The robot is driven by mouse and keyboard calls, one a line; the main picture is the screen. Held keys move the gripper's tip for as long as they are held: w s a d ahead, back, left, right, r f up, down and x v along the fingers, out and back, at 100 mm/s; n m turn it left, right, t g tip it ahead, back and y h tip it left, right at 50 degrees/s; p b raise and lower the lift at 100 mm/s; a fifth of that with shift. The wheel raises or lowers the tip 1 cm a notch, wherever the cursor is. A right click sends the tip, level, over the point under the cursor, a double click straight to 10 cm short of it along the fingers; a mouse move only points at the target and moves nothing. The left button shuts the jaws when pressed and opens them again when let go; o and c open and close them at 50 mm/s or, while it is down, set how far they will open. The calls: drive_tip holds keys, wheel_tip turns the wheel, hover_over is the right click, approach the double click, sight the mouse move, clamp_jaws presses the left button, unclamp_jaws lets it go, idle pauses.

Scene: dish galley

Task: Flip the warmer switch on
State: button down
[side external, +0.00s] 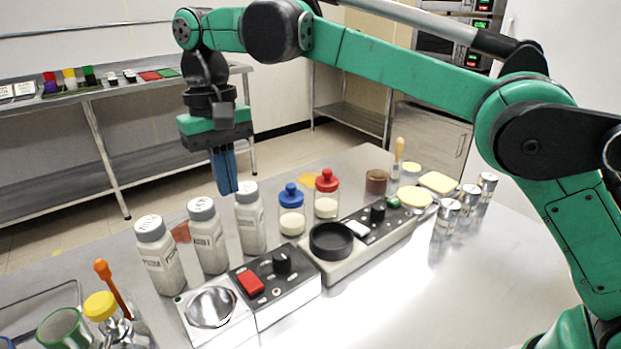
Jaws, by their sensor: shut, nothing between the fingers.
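Two low units with switches stand on the steel counter. The nearer one (272,314) has a shiny round dish, a red rocker switch (250,282) and a black knob. The farther one (345,267) has a black round dish, a white rocker switch (356,228), a black knob and a green button. I cannot tell which is the warmer, nor which way either switch is set. My gripper (228,189) points down with its blue fingers shut and empty.
Several white-capped bottles (207,240) and jars with blue (291,213) and red lids (327,197) stand behind the units. Shiny tins (446,217) are at right. A yellow-lidded jar (101,311) and green mug (66,331) are front left. The counter's front right is clear.

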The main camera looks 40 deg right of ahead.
sight(253, 286)
drive_tip(key=shift+s+a, duration=0.1)
drive_tip(key=shift+s, duration=0.65)
drive_tip(key=shift+f, duration=0.1)
drive_tip(key=f, duration=0.4)
drive_tip(key=s+f, duration=0.1)
drive_tip(key=f, duration=0.4)
drive_tip(key=s+f, duration=0.1)
drive_tip(key=f, duration=0.3)
drive_tip(key=shift+f, duration=0.35)
